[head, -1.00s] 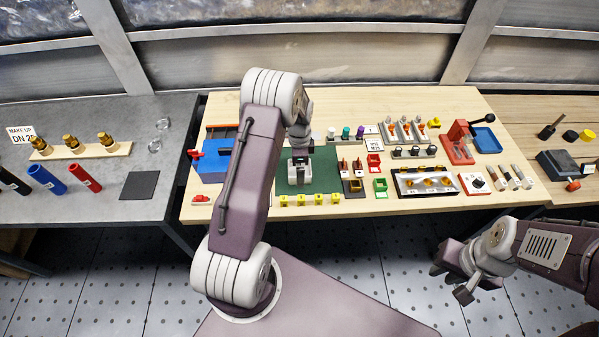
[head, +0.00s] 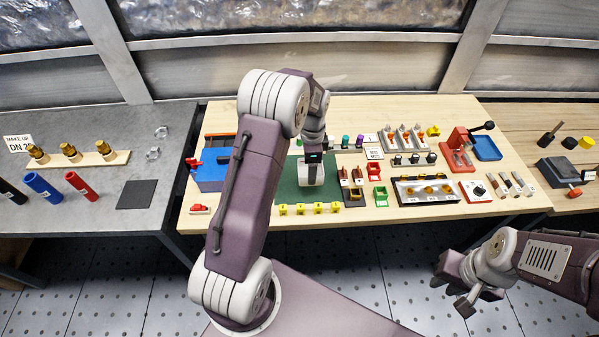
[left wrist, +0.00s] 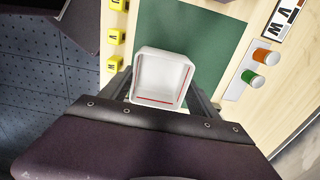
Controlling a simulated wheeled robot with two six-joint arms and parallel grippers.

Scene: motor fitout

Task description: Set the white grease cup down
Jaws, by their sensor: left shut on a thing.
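The white grease cup (left wrist: 160,78) is a square, open-topped cup with a red line inside, in the left wrist view. My left gripper (left wrist: 162,95) is shut on it, with a finger at either side. In the head view the cup (head: 311,175) shows below my left gripper (head: 313,158), over the green mat (head: 289,190). I cannot tell whether the cup touches the mat. My right gripper (head: 456,287) looks open and empty, in front of the bench and over the floor.
Several yellow blocks (head: 302,209) line the mat's front edge. A blue box (head: 210,177) stands left of the mat. Red and green holders (head: 377,197) and a dark tray of parts stand to the right. Bare green mat shows around the cup.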

